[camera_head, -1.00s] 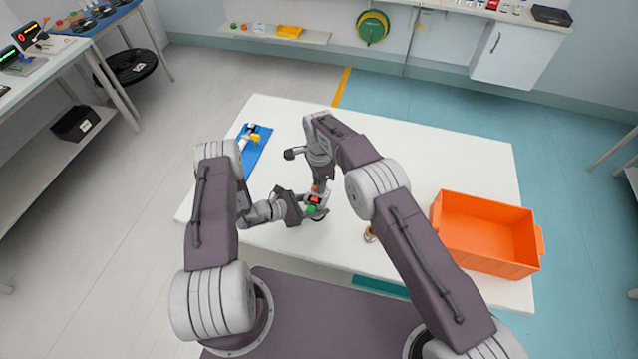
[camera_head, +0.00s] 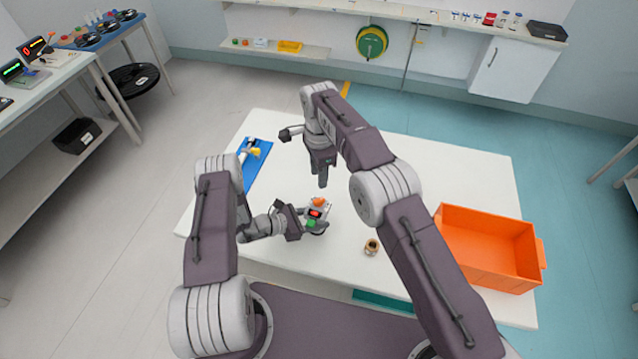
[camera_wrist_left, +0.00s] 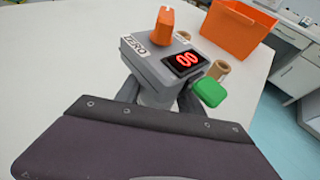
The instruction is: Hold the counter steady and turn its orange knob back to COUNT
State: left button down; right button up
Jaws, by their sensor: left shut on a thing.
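The counter (camera_head: 325,214) is a small grey box with a red display reading 00, a green button and a ZERO label; it also shows in the left wrist view (camera_wrist_left: 155,65). Its orange knob (camera_wrist_left: 164,25) stands on top, and shows in the head view too (camera_head: 320,202). I cannot read which mark the knob points at; no COUNT label is legible. My left gripper (camera_head: 303,223) is shut on the counter's lower part, from the left. My right gripper (camera_head: 323,184) hangs pointing down just above and behind the knob, apart from it. Its finger gap cannot be made out.
A small brown spool (camera_head: 372,246) stands on the white table (camera_head: 440,165) right of the counter. An orange bin (camera_head: 490,248) is at the table's right. A blue mat (camera_head: 255,165) with a tool lies at the left. The table's far middle is clear.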

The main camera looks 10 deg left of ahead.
jog(key=shift+r, duration=0.2)
pick_arm(q)
jog(key=c, duration=0.6)
grip_release()
jog(key=shift+c, duration=0.2)
jog(key=v, duration=1.2)
jog(key=s+d+r+m+g+y+b, duration=0.1)
jog(key=s+d+r+m+g+y, duration=0.2)
jog(key=s+d+r+m+g, duration=0.8)
pick_arm(e)
jog(key=d+r+n, duration=0.2)
jog(key=d+n, duration=0.3)
jog(key=d, duration=1.2)
pick_arm(q)
jog(key=a+r+m+t+y, duration=0.4)
jog(key=a+m+y, duration=0.2)
jog(key=m, duration=0.8)
jog(key=shift+a+r+y+b, duration=0.3)
jog(key=shift+a+y+b, duration=0.1)
jog(key=shift+y, duration=0.4)
pick_arm(e)
jog(key=s+d+f+n, duration=0.1)
jog(key=s+d+n, duration=0.1)
jog(key=s+d, duration=0.5)
jog(key=s+d+f+n+t, duration=0.1)
jog(key=s+d+f+n, duration=0.1)
jog(key=s+d, duration=0.5)
jog(key=s+n, duration=0.1)
jog(key=s, duration=0.4)
jog(key=shift+s+f, duration=0.25)
